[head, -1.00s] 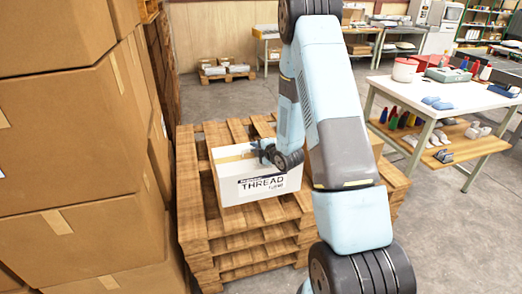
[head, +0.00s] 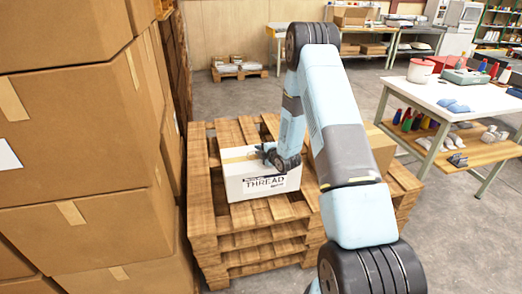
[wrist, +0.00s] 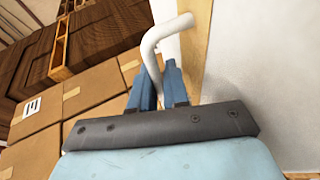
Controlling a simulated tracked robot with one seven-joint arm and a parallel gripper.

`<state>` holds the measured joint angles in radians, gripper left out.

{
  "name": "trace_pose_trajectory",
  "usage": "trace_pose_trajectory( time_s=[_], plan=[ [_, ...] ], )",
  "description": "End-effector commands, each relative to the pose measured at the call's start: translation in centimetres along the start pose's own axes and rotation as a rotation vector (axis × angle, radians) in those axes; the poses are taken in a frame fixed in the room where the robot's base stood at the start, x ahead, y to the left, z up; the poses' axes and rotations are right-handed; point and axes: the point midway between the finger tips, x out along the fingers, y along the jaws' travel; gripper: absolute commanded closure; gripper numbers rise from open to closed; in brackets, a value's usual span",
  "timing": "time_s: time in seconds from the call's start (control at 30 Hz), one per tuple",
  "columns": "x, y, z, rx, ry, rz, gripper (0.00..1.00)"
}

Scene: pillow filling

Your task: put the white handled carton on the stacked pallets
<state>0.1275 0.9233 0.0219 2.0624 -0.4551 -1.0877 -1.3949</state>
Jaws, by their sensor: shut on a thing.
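The white carton (head: 263,186) has a THREAD label on its front and a tan tape strip on top. It is upright over the left part of the stacked pallets (head: 232,240). I cannot tell whether its base touches the top slats. My gripper (head: 270,152) is at the carton's upper right edge. In the wrist view, the blue fingers of my gripper (wrist: 160,88) are shut on the carton's bent white handle (wrist: 163,38). The carton's plain white side (wrist: 265,75) fills the right of that view. My arm hides part of the pallets.
A brown box (head: 380,150) sits on the pallets, partly behind my arm. Tall stacks of brown cartons (head: 75,125) stand close on the left. A white worktable (head: 440,98) with a lower shelf stands at the right. Open floor (head: 235,95) lies behind the pallets.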

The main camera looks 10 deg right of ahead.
Motion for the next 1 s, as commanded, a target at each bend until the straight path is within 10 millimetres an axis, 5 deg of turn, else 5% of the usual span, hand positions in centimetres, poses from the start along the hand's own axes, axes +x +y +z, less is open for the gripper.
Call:
trace_pose_trajectory(
  time_s=[0.23,0.6,0.63,0.87,1.0],
  plan=[
    [0.8,-2.3,0.3,0.0,0.001,0.002,1.0],
    [1.0,-2.6,0.2,-0.001,0.002,0.003,1.0],
    [0.9,-2.8,0.2,0.0,0.001,-0.001,0.82],
    [0.9,-2.8,0.2,0.0,0.002,-0.001,0.6],
    [0.9,-2.8,0.2,0.0,0.002,-0.002,0.59]
  ],
)
